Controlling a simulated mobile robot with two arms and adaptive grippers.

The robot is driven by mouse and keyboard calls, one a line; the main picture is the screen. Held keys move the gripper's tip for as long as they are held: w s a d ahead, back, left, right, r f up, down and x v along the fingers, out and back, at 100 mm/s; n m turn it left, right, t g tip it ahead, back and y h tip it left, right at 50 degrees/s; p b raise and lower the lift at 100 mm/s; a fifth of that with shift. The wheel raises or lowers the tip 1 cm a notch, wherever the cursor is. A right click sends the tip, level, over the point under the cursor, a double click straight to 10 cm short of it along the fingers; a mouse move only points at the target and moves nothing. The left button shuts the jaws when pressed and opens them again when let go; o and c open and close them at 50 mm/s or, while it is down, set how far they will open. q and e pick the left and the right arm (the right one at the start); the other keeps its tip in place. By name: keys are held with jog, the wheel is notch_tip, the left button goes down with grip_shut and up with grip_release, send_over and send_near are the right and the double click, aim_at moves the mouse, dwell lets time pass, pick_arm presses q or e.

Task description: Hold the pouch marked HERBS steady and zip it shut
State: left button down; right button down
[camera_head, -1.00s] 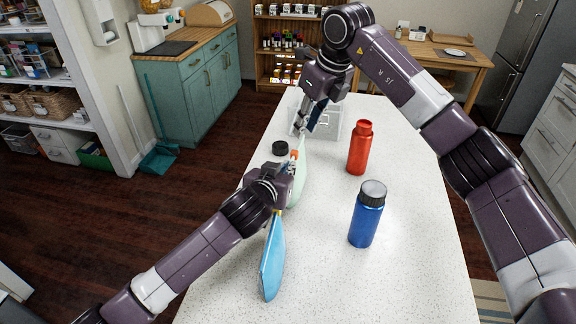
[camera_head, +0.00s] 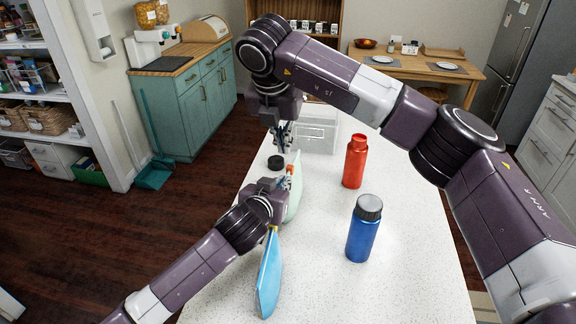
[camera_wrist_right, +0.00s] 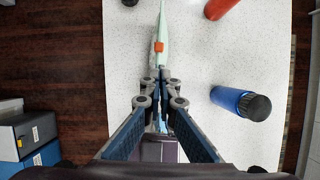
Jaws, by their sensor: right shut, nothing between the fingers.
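A pale green pouch (camera_head: 295,198) with an orange slider (camera_head: 290,169) stands on edge on the white table. A blue pouch (camera_head: 269,278) with a yellow tab stands nearer. I cannot read a HERBS mark on either. My left gripper (camera_head: 284,182) is at the green pouch's left side, close to the slider. Its fingertips are too small and covered to show their grip.
A red bottle (camera_head: 355,162) and a blue bottle (camera_head: 364,230) stand right of the pouches. A black lid (camera_head: 275,162) lies left of the green pouch. A clear bin (camera_head: 318,133) stands at the table's far end. The table's right front is clear.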

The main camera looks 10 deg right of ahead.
aim_at(296, 158)
jog(key=x, duration=1)
jog(key=w+d, duration=0.1)
jog(key=w, duration=0.1)
jog(key=w+d, duration=0.1)
jog(key=w, duration=0.1)
jog(key=w+d, duration=0.1)
jog(key=w, duration=0.1)
jog(key=shift+w+d, duration=0.1)
jog(key=shift+w, duration=0.05)
jog(key=shift+w+d, duration=0.45)
jog(key=shift+w, duration=0.25)
